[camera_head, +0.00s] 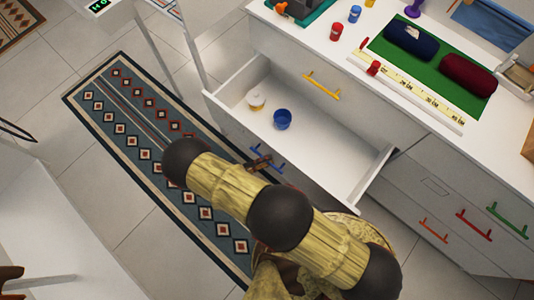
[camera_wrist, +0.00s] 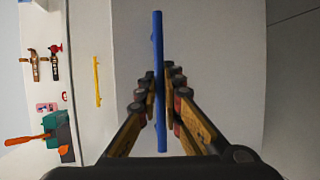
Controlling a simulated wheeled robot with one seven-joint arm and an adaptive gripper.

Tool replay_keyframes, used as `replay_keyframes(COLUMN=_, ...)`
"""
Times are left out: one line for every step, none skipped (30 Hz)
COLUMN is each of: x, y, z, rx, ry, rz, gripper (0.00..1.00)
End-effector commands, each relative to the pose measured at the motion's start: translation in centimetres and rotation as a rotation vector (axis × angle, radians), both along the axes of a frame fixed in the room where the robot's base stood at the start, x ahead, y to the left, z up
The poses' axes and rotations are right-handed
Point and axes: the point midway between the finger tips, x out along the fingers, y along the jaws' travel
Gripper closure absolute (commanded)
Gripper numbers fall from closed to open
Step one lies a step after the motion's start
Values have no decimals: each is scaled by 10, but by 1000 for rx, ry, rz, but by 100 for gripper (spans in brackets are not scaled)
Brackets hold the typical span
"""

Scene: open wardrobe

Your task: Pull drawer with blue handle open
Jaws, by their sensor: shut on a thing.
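The drawer with the blue handle stands well out from the white cabinet, and its inside (camera_head: 325,150) shows in the head view. The blue handle (camera_head: 277,166) is on its front, partly hidden by my arm. In the wrist view the blue handle (camera_wrist: 158,30) runs upright between the fingers. My gripper (camera_wrist: 160,85) is shut on it, with a finger on each side. In the head view my gripper (camera_head: 258,163) is at the drawer front, mostly hidden behind my arm.
A blue cup (camera_head: 282,120) and a small whitish pot (camera_head: 256,100) sit in the drawer. A yellow handle (camera_head: 322,86) is on the cabinet face behind it. Red, orange and green handles are at right. A patterned rug (camera_head: 130,125) lies on the floor.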

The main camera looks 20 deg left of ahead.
Motion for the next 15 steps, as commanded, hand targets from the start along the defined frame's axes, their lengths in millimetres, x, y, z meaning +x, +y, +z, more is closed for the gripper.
replay_keyframes(x=0, y=-1, z=-1, rx=0, ry=3, rz=0, gripper=100)
replay_keyframes(x=0, y=-1, z=-1, rx=0, ry=3, rz=0, gripper=100)
replay_keyframes(x=0, y=-1, z=-1, rx=0, ry=3, rz=0, gripper=100)
replay_keyframes(x=0, y=-1, z=-1, rx=0, ry=3, rz=0, gripper=100)
replay_keyframes(x=0, y=-1, z=-1, rx=0, ry=3, rz=0, gripper=91)
replay_keyframes(x=0, y=-1, z=-1, rx=0, ry=3, rz=0, gripper=89)
replay_keyframes(x=0, y=-1, z=-1, rx=0, ry=3, rz=0, gripper=87)
replay_keyframes(x=0, y=-1, z=-1, rx=-1, ry=2, rz=0, gripper=85)
replay_keyframes(x=0, y=-1, z=-1, rx=0, ry=1, rz=0, gripper=83)
replay_keyframes(x=0, y=-1, z=-1, rx=0, ry=1, rz=0, gripper=81)
replay_keyframes(x=0, y=0, z=-1, rx=0, ry=1, rz=0, gripper=80)
replay_keyframes(x=0, y=0, z=-1, rx=0, ry=1, rz=0, gripper=77)
replay_keyframes(x=0, y=0, z=-1, rx=0, ry=1, rz=0, gripper=76)
replay_keyframes(x=0, y=0, z=-1, rx=0, ry=1, rz=0, gripper=74)
replay_keyframes(x=0, y=0, z=0, rx=0, ry=1, rz=0, gripper=74)
